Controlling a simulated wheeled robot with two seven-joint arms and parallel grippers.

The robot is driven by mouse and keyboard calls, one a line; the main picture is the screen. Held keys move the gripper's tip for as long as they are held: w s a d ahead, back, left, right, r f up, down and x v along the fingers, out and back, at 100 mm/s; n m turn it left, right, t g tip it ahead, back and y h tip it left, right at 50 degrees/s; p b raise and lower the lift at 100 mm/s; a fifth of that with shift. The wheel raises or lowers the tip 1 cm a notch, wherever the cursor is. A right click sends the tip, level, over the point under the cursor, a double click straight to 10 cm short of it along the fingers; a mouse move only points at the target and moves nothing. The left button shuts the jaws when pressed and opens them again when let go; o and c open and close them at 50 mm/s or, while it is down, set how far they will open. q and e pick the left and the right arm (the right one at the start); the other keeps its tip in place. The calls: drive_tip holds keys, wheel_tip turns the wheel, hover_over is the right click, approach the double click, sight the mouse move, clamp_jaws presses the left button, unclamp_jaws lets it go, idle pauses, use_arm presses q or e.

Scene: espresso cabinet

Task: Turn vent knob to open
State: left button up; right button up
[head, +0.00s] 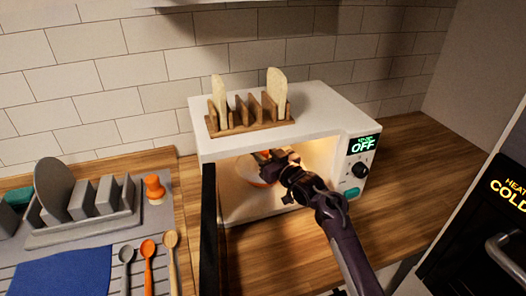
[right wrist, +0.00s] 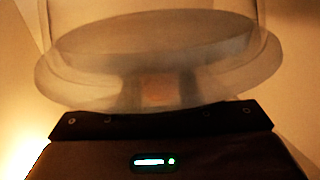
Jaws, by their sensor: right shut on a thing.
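The white microwave (head: 215,148) stands on the wooden counter with its front open and its inside lit. My right gripper (head: 272,163) reaches in through the opening. A pale round cover or dish with a bit of orange (head: 268,172) sits inside, mostly hidden by my gripper. In the right wrist view a translucent round cover (right wrist: 150,42) fills the upper part. My right gripper is shut on the small orange vent knob (right wrist: 158,92), blurred between the fingers. The knob's marking and turn cannot be told. My left gripper is out of view.
The dark microwave door (head: 208,230) stands open at the left. A wooden toast rack (head: 250,125) with bread is on top. A display (head: 363,144) reads OFF above a black dial (head: 360,170). Spoons and a grey rack (head: 85,230) lie left.

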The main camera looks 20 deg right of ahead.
drive_tip(key=m+h, duration=0.2)
drive_tip(key=h, duration=0.1)
drive_tip(key=shift+a+t, duration=0.15)
drive_tip(key=shift+t, duration=0.25)
drive_tip(key=shift+m+h, duration=1.6)
drive_tip(key=shift+h, duration=1.2)
drive_tip(key=o, duration=1)
drive_tip(key=s, duration=0.2)
drive_tip(key=s+b, duration=0.1)
drive_tip(key=s, duration=0.3)
drive_tip(key=shift+s+a+b, duration=0.3)
drive_tip(key=shift+a+b, duration=0.1)
drive_tip(key=shift+s+a, duration=0.1)
drive_tip(key=shift+s, duration=0.45)
